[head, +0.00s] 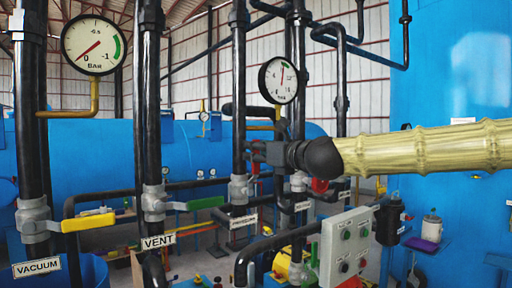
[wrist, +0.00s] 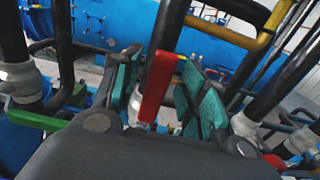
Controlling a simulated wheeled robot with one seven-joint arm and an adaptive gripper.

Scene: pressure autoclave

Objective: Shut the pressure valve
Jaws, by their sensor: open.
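The pressure valve appears to be the one on the third black pipe (head: 239,188), though its label is too small to read surely. Its red lever (wrist: 158,88) stands between the two green-padded fingers of my gripper (wrist: 162,68) in the wrist view. The fingers are open, with a visible gap on both sides of the lever. In the head view my gripper (head: 262,152) reaches in from the right beside this pipe and hides most of the lever.
A yellow lever (head: 88,222) on the VACUUM pipe and a green lever (head: 205,203) on the VENT pipe stand to the left. Another red lever (head: 320,185) is close on the right. A control box (head: 348,245) stands below my arm. Pipes crowd the space around my gripper.

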